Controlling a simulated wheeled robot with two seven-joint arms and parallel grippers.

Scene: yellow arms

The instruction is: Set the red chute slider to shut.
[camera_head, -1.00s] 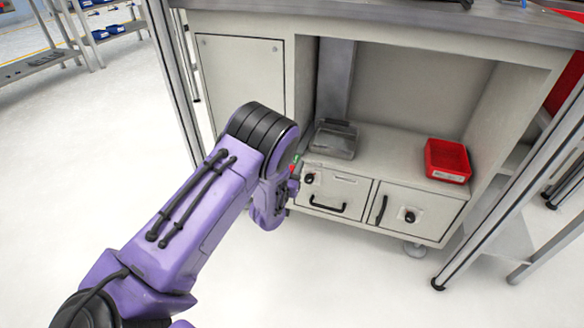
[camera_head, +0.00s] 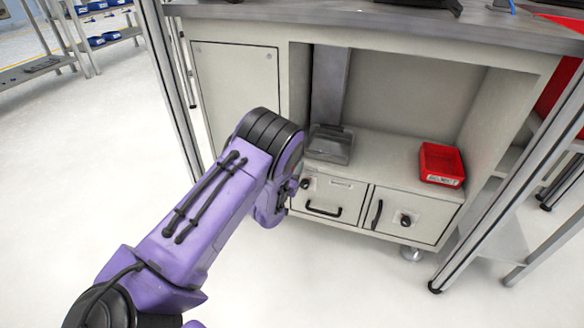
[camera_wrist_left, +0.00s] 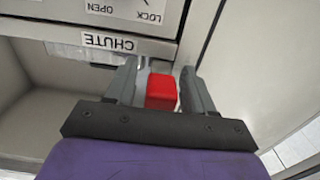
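The red chute slider (camera_wrist_left: 161,92) shows in the left wrist view as a small red block, below and right of an upside-down "CHUTE" label (camera_wrist_left: 109,42). My left gripper (camera_wrist_left: 160,75) is open, with one grey finger on each side of the red block. The left finger is very close to the block, and a narrow gap shows at the right finger. I cannot tell whether either touches. In the head view my purple left arm hides the slider and the fingers at the cabinet's drawer front. My right gripper is not in view.
The cabinet has a drawer with a black handle (camera_head: 323,211), a small door with a knob (camera_head: 405,220) and a shelf. A red bin (camera_head: 440,164) and a grey tray (camera_head: 329,145) sit on the shelf. A metal post (camera_head: 170,80) stands left of the cabinet.

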